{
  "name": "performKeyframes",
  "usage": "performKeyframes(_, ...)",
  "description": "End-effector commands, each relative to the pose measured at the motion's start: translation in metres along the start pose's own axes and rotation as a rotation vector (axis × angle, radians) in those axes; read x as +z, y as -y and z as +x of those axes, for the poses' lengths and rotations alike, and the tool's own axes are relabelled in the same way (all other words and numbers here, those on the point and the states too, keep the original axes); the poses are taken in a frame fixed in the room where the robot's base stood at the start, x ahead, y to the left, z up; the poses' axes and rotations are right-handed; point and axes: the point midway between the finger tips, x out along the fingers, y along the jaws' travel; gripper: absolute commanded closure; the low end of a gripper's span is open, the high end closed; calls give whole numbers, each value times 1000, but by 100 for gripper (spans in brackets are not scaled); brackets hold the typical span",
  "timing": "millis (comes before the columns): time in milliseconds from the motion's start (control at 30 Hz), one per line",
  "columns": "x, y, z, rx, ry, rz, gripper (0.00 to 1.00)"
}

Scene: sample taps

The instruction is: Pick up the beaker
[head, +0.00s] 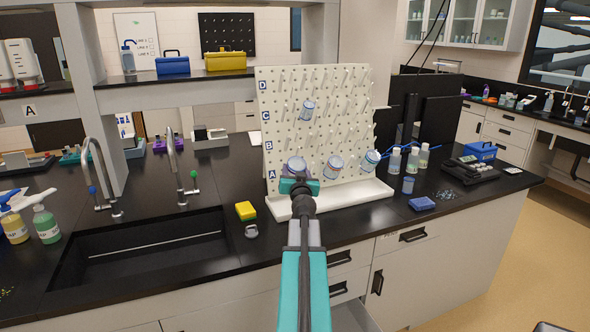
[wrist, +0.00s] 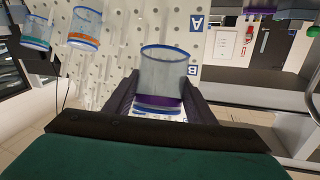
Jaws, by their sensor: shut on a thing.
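The beaker (wrist: 164,72), clear with a blue rim and a purple band, sits between the two dark fingers of my gripper (wrist: 160,92) in the wrist view. The fingers are shut on its sides. In the head view the beaker (head: 294,164) shows just beyond my gripper (head: 298,181), at the lower left of the white pegboard (head: 285,112) near row A. My gripper hides its lower part there. I cannot tell whether the beaker still touches a peg.
Other beakers hang on the pegboard: one higher up (head: 307,110), two to the right (head: 333,167) (head: 371,160). The board's white tray (head: 372,193) lies below. A sink (head: 150,250), yellow sponge (head: 245,210) and faucet (head: 178,175) are at left. Bottles (head: 394,160) stand at right.

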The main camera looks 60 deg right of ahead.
Motion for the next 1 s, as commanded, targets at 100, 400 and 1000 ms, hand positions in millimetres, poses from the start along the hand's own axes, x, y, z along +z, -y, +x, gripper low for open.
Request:
performKeyframes(100,1,0,-19,1,-1,-1,71)
performKeyframes(400,1,0,-54,-1,0,0,71)
performKeyframes(1000,0,1,-72,-1,0,0,71)
